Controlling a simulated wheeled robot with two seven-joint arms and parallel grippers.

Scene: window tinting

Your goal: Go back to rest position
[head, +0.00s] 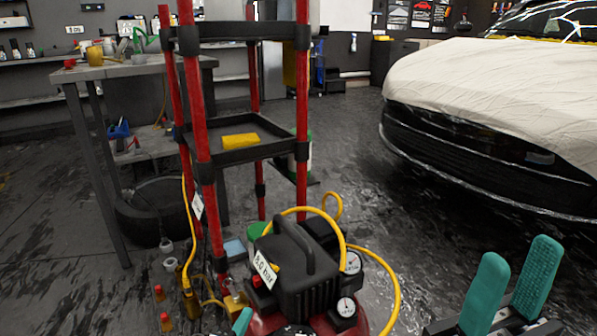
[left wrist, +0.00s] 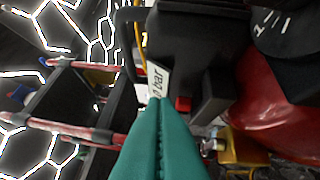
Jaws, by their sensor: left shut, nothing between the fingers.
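My left gripper (head: 242,320) shows only as a teal fingertip at the bottom of the head view, beside the air compressor (head: 318,262). In the left wrist view its teal fingers (left wrist: 160,112) are pressed together and empty. They point at the compressor's black housing and white label; I cannot tell whether they touch it. My right gripper (head: 517,250) is at the lower right of the head view, its two teal fingers apart with nothing between them. It is over the floor, clear of the compressor and the car.
A red-post cart (head: 205,150) with black shelves stands behind the compressor, a yellow cloth (head: 240,141) on one shelf. A yellow hose (head: 385,275) loops around the compressor. A partly covered car (head: 480,160) stands at the right. Open floor (head: 350,170) lies between cart and car.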

